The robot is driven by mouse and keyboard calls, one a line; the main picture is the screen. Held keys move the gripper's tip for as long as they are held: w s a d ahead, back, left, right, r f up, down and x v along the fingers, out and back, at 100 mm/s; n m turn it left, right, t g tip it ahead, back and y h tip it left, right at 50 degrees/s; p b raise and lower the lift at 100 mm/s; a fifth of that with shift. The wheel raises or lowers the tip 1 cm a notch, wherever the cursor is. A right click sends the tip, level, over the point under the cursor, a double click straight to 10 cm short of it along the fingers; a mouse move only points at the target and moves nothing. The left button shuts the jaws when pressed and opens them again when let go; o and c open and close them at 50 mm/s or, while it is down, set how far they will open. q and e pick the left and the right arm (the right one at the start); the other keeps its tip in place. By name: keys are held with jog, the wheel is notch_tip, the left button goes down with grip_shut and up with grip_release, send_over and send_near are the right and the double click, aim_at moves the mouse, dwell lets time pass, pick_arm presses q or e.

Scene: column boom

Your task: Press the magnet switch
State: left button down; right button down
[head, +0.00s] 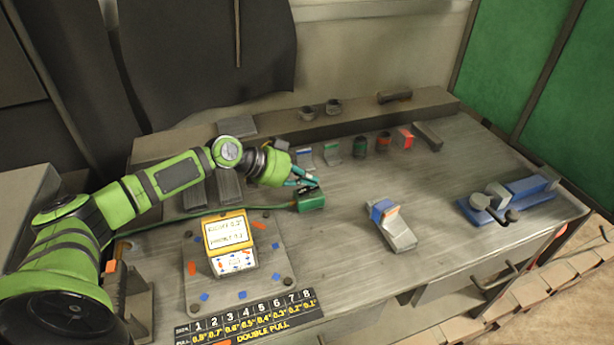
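I cannot tell for sure which thing is the magnet switch. A small green box (312,203) with a green cable lies on the workbench, left of the middle. A grey block with a blue and red top (391,226) stands to its right. A yellow device with a lit text display (229,236) stands at the front left. My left gripper (309,182), with dark teal fingers, is just behind and above the green box. I cannot tell whether it touches the box or whether its fingers are apart. My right gripper is out of view.
The yellow device stands on a grey plate (268,270) with scattered coloured pieces. A blue vise-like tool (528,187) is at the right end. Several small items line the back, including a red-topped block (404,139). A numbered black strip (249,318) runs along the front left. The bench's middle is mostly clear.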

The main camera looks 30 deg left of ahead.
pick_arm(q)
jog(key=p, duration=0.1)
jog(key=g+p, duration=0.1)
jog(key=shift+w+d+r+y+p, duration=0.2)
jog(key=shift+w+d+y+p, duration=0.1)
jog(key=shift+y+p, duration=0.1)
jog(key=shift+f+b, duration=0.55)
jog(key=shift+s+a, duration=0.6)
jog(key=shift+s, duration=0.15)
jog(key=shift+s+a, duration=0.15)
jog(key=shift+a, duration=0.05)
jog(key=v, duration=1.1)
jog(key=shift+r, duration=0.5)
jog(key=shift+s, duration=0.15)
